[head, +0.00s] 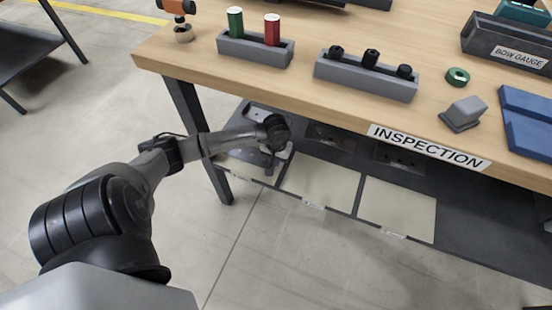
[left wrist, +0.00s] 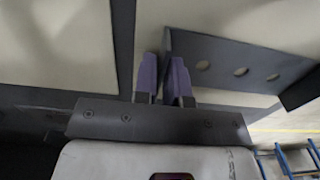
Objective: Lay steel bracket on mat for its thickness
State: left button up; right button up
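The steel bracket (left wrist: 235,62) is a grey angled plate with a row of round holes in the left wrist view. My left gripper (left wrist: 164,80) has two purple fingers, one on each side of the bracket's near-left flange, and looks closed on it. In the head view my left gripper (head: 269,165) is low under the front of the bench, over the leftmost of several pale mats (head: 245,167). The bracket is hard to make out there. In the wrist view pale mat surfaces (left wrist: 60,45) lie behind the bracket; whether it touches them is unclear. My right gripper is out of view.
The bench top (head: 300,98) overhangs the dark lower shelf (head: 480,225). A bench leg (head: 200,140) stands close to my left forearm. Grey holders (head: 365,82), a green ring (head: 457,77) and a BOW GAUGE box (head: 500,45) are on the bench. Open floor lies in front.

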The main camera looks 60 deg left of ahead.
pick_arm(q)
jog(key=o, duration=0.3)
